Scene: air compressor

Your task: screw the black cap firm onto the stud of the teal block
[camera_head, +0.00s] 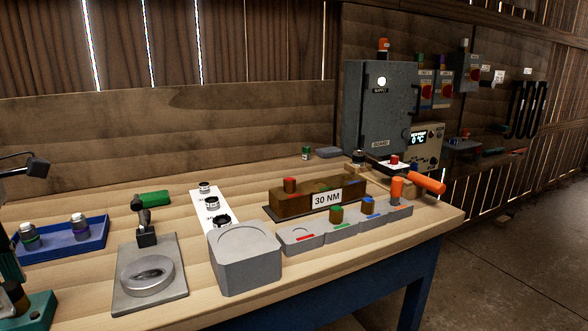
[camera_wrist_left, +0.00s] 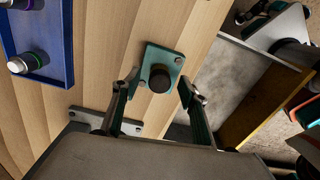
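The teal block (camera_wrist_left: 152,58) lies on the wooden bench in the left wrist view. Its corner shows at the bottom left of the head view (camera_head: 40,310). The round black cap (camera_wrist_left: 160,80) is seen from above over the middle of the block; its stud is hidden, so I cannot tell how far down the cap sits. My left gripper (camera_wrist_left: 159,84) is open, with one finger on each side of the cap and visible gaps between. In the head view only a part of it shows at the left edge (camera_head: 7,262). My right gripper is in neither view.
A blue tray (camera_head: 82,249) with two small bottles stands near the block. A metal plate with an upright handle (camera_head: 178,284), a grey box (camera_head: 245,275) and a brown block marked 30 NM (camera_head: 270,206) stand further right.

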